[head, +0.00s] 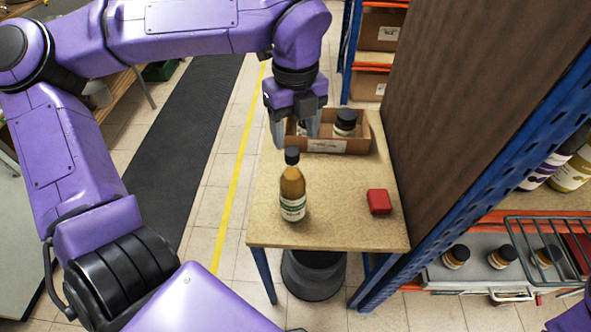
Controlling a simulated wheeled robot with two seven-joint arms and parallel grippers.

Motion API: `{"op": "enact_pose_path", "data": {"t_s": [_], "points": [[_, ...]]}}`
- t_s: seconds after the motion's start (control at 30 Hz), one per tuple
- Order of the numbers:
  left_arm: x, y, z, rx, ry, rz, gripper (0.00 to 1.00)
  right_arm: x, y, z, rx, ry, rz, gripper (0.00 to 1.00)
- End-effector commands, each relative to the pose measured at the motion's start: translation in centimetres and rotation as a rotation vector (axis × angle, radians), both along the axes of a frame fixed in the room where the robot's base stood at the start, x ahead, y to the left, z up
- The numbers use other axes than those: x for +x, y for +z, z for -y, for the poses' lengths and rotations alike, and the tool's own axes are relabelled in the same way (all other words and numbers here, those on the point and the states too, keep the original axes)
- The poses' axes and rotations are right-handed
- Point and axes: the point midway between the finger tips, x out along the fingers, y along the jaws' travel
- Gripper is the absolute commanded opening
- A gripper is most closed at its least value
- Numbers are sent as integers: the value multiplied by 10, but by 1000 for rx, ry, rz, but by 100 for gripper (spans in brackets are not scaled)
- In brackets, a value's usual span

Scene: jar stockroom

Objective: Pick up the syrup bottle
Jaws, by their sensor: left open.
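The syrup bottle (292,190) stands upright on the small wooden table (330,215), near its left edge. It is amber with a black cap and a white and green label. My left gripper (293,130) hangs above and behind the bottle, fingers pointing down, open. Its fingers are in front of the cardboard box and apart from the bottle, as far as I can tell. My right gripper is not in view.
A cardboard box (358,146) with a black-capped jar (345,122) stands at the table's back. A red block (379,201) lies near the right edge. A brown panel (470,80) and blue shelf frame rise close on the right. The table's front is clear.

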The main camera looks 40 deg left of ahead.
Motion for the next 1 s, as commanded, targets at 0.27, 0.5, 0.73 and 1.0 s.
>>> {"op": "enact_pose_path", "data": {"t_s": [0.27, 0.5, 0.73, 1.0], "points": [[-1, -35, -4, -1, 0, -5, 62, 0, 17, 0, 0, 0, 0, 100], [-1, -70, -6, -1, -1, 0, 62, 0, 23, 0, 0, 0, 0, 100], [-1, -72, -6, 0, 0, 1, 52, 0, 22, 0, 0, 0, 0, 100], [-1, -71, -6, 0, 0, 1, 0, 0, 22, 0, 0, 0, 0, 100]]}}
